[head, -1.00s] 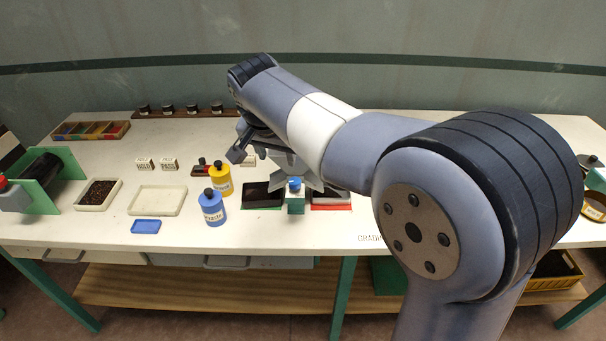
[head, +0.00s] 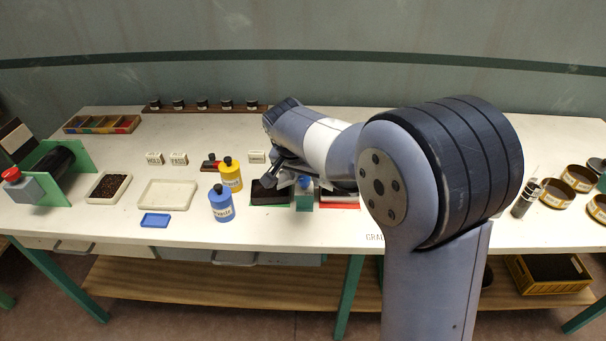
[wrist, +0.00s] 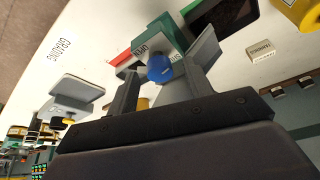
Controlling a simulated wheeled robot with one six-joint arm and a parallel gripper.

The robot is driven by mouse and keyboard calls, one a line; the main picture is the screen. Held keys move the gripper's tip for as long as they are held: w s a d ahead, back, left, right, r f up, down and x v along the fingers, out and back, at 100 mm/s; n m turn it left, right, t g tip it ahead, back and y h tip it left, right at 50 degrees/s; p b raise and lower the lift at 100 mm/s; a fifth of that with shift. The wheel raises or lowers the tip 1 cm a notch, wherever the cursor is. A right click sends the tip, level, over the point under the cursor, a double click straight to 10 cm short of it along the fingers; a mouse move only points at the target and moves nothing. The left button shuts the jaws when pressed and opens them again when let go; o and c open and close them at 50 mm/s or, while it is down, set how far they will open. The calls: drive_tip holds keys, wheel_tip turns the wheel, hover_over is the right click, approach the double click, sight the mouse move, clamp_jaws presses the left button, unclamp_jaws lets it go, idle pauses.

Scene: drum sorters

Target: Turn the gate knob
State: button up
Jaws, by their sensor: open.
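The gate knob (wrist: 158,68) is blue and sits on a small green block (wrist: 155,42) with an "OPEN" label, seen in the wrist view. The green block also shows in the head view (head: 304,201), between a dark tray on the left and a red-edged one on the right. My gripper (wrist: 170,62) is open, with one finger on each side of the knob in the wrist view. I cannot tell whether either finger touches it. In the head view my gripper (head: 292,180) is low at the block and partly hides the knob.
A yellow bottle (head: 231,174) and a blue bottle (head: 221,203) stand left of the block. A cream tray (head: 167,195) and a small blue tray (head: 155,220) lie farther left. Round yellow-rimmed pans (head: 557,193) are at the right.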

drive_tip(key=shift+c, duration=0.6)
drive_tip(key=c, duration=0.9)
drive_tip(key=shift+a+m+h+b, duration=0.1)
drive_tip(key=shift+m+h+b, duration=0.4)
drive_tip(key=shift+m, duration=1.1)
drive_tip(key=o, duration=1)
drive_tip(key=shift+g, duration=0.3)
drive_tip(key=shift+r, duration=0.1)
drive_tip(key=v, duration=1)
drive_tip(key=shift+a+r, duration=0.15)
drive_tip(key=shift+r, duration=0.1)
drive_tip(key=shift+f, duration=0.1)
